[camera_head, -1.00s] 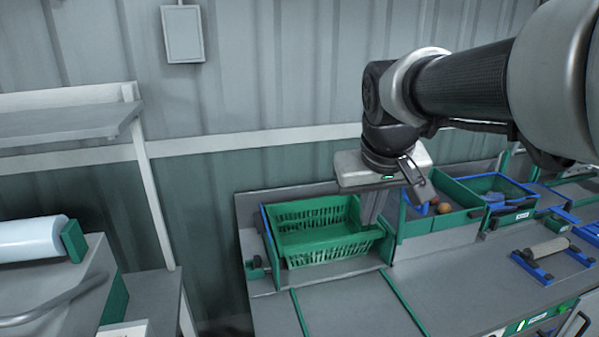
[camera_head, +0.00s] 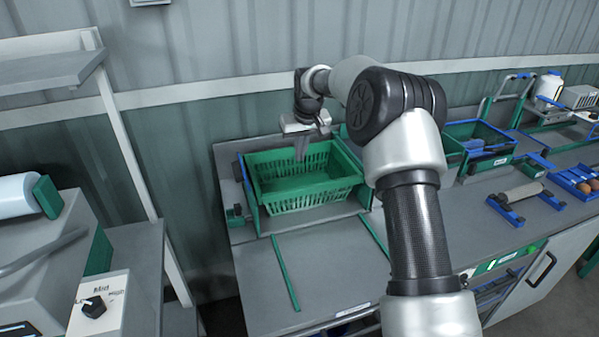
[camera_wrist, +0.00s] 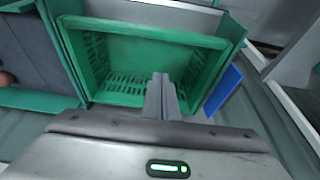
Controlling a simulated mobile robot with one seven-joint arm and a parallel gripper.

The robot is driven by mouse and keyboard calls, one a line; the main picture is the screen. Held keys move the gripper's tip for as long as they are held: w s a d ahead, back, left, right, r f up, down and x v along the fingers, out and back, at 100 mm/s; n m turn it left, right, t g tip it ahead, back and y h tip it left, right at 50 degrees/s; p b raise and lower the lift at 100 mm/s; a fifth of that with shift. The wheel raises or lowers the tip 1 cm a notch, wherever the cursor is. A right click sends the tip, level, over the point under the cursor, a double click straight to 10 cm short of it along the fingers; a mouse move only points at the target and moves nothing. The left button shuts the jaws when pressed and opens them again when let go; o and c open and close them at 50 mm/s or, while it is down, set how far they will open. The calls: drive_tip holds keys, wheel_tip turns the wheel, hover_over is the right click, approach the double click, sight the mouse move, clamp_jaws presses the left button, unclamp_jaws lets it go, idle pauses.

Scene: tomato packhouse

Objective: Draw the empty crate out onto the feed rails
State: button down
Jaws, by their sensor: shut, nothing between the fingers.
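The empty green slotted crate (camera_head: 312,196) sits in its bay at the back of the bench, and its interior shows in the wrist view (camera_wrist: 150,58). Two thin green feed rails, left (camera_head: 285,272) and right (camera_head: 374,237), run forward from the bay over the grey bench top. My gripper (camera_head: 301,158) points down at the crate's back side, with its fingers together and empty. In the wrist view the fingers (camera_wrist: 161,82) overlap the crate's near rim and interior. I cannot tell whether they touch it.
A blue strip (camera_head: 243,168) lines the bay's left side. A machine with a knob (camera_head: 93,307) stands at the left. The bench between the rails is clear.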

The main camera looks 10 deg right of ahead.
sight(296, 193)
drive_tip(key=shift+s+f+p, duration=0.2)
drive_tip(key=shift+f+p, duration=0.3)
drive_tip(key=shift+f, duration=1.8)
drive_tip(key=shift+s+f+p, duration=0.2)
drive_tip(key=shift+f+p, duration=0.25)
drive_tip(key=shift+f, duration=1.85)
drive_tip(key=shift+s+d, duration=0.1)
